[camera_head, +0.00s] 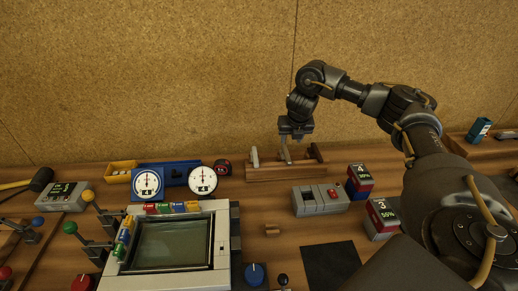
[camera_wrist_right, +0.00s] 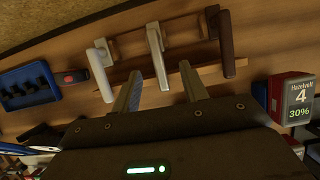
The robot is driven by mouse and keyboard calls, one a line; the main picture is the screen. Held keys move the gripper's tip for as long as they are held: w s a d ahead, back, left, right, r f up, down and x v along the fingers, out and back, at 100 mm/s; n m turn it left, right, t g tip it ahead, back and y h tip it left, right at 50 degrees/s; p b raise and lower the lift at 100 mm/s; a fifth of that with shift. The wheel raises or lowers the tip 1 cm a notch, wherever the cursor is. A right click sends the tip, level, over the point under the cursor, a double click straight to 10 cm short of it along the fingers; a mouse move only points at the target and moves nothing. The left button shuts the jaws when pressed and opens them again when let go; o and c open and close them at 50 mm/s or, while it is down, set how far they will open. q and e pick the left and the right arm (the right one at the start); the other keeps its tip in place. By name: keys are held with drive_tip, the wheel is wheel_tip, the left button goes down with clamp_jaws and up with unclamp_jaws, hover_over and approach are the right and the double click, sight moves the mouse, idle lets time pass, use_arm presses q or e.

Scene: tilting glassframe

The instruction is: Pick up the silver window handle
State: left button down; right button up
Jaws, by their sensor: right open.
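The silver window handle (camera_head: 286,155) is the middle one of three handles on a wooden rack (camera_head: 275,175) at the back of the bench. In the right wrist view the silver handle (camera_wrist_right: 157,55) hangs from its mount, with its lower end at the gap between my fingertips. My right gripper (camera_head: 296,138) is above and close to the rack. Its jaws (camera_wrist_right: 160,70) are open, one finger to each side of the silver handle's lower end. I cannot tell whether either finger touches it. My left gripper is not in view.
A white handle (camera_wrist_right: 100,70) is left of the silver one and a dark brown handle (camera_wrist_right: 226,45) is right of it, both close by. A red tape measure (camera_head: 222,167) and labelled boxes (camera_head: 359,181) stand near the rack. The cork wall (camera_head: 180,80) is behind.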

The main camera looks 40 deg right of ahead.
sight(286, 151)
drive_tip(key=shift+a, duration=0.1)
drive_tip(key=shift+w+f, duration=0.15)
drive_tip(key=shift+f, duration=0.2)
drive_tip(key=b+x, duration=0.2)
drive_tip(key=x, duration=0.3)
drive_tip(key=shift+b, duration=0.35)
drive_tip(key=shift+w, duration=0.15)
drive_tip(key=shift+f, duration=0.1)
drive_tip(key=shift+f+p, duration=0.3)
drive_tip(key=shift+p, duration=0.1)
drive_tip(key=p+x, duration=0.1)
drive_tip(key=x, duration=0.2)
drive_tip(key=shift+w+f, duration=0.2)
drive_tip(key=shift+f, duration=0.15)
drive_tip(key=shift+w+f, duration=0.1)
drive_tip(key=shift+f, duration=0.25)
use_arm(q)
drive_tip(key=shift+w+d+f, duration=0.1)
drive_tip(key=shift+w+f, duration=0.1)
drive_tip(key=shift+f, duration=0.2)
